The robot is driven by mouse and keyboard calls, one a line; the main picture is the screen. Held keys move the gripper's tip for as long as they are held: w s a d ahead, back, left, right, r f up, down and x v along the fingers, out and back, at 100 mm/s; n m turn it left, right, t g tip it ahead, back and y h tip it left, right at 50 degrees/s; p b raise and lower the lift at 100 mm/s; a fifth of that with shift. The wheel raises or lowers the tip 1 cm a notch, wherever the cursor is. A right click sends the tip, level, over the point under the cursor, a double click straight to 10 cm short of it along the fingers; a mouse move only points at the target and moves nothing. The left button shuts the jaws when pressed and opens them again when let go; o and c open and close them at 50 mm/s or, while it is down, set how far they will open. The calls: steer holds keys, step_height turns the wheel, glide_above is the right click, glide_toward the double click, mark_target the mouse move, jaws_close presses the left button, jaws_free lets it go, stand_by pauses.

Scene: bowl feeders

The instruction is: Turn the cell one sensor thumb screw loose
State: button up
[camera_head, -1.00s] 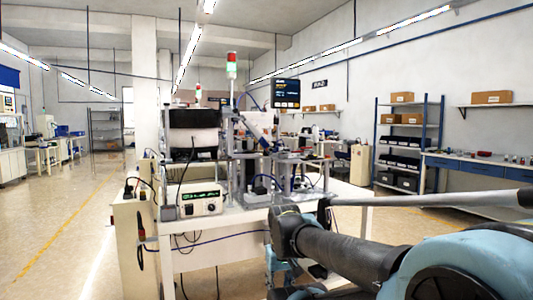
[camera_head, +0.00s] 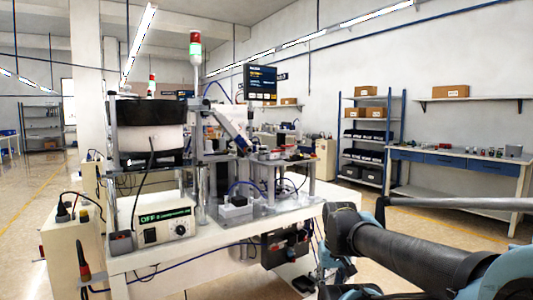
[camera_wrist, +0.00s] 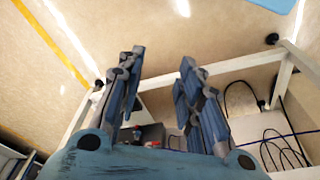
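The cell stands ahead in the head view. It has a bowl feeder (camera_head: 150,138) with a white band and dark rims, a controller box (camera_head: 163,222) with a green display and a round knob, and a metal track assembly (camera_head: 285,158) on the right. I cannot make out the sensor thumb screw at this size. In the wrist view my gripper (camera_wrist: 160,58) is open and empty, its two blue-grey fingers well apart. It points down at the floor and the table frame, away from the feeder. The gripper itself is not clear in the head view.
The white bench (camera_head: 232,236) carries the cell. A signal tower (camera_head: 195,60) and a monitor (camera_head: 261,82) rise above it. Cables hang under the bench, and frame bars (camera_wrist: 218,67) lie below my gripper. Shelving (camera_head: 369,136) stands behind; open floor lies left.

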mark_target(250, 150)
steer(key=shift+w+d, duration=0.15)
steer(key=shift+w, duration=0.05)
steer(key=shift+o, duration=1.5)
steer(key=shift+s+r, duration=0.15)
steer(key=shift+r, duration=0.15)
steer(key=w+a+r+n+t+y, duration=0.5)
steer(key=w+a+r+n+y, duration=0.2)
steer(key=w+a+r, duration=0.9)
steer(key=w+a+r+n+t+y, duration=0.15)
steer(key=w+r+t, duration=0.25)
steer(key=w+r, duration=0.55)
steer(key=w+r+t+y, duration=0.2)
steer(key=w+r+t, duration=0.35)
steer(key=w, duration=0.75)
steer(key=shift+g+h, duration=0.25)
steer(key=shift+g, duration=0.6)
steer(key=x, duration=0.5)
steer(key=r+x, duration=0.1)
steer(key=x, duration=1)
steer(key=shift+a+r, duration=0.15)
steer(key=shift+r, duration=0.1)
